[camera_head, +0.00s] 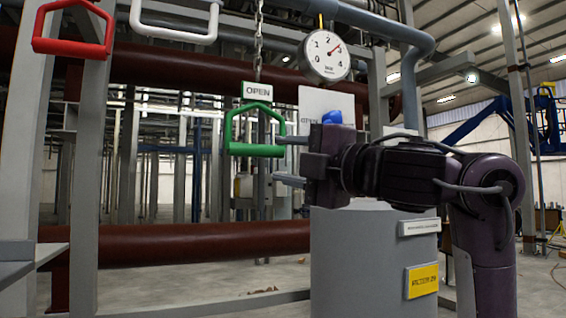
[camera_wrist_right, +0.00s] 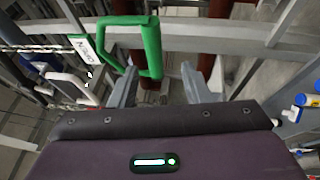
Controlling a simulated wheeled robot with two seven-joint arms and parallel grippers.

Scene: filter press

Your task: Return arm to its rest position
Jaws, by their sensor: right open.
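In the right wrist view the green handle (camera_wrist_right: 151,45) is close to the left finger of the open right gripper (camera_wrist_right: 168,70). I cannot tell whether they touch. My left gripper is not in view.
A red handle (camera_head: 72,47) and a white handle (camera_head: 173,34) hang at upper left. A round gauge (camera_head: 326,56) is above my right arm. A grey cylinder (camera_head: 360,262) with a yellow label stands below it. Brown pipes (camera_head: 180,255) and grey posts (camera_head: 88,150) frame the left.

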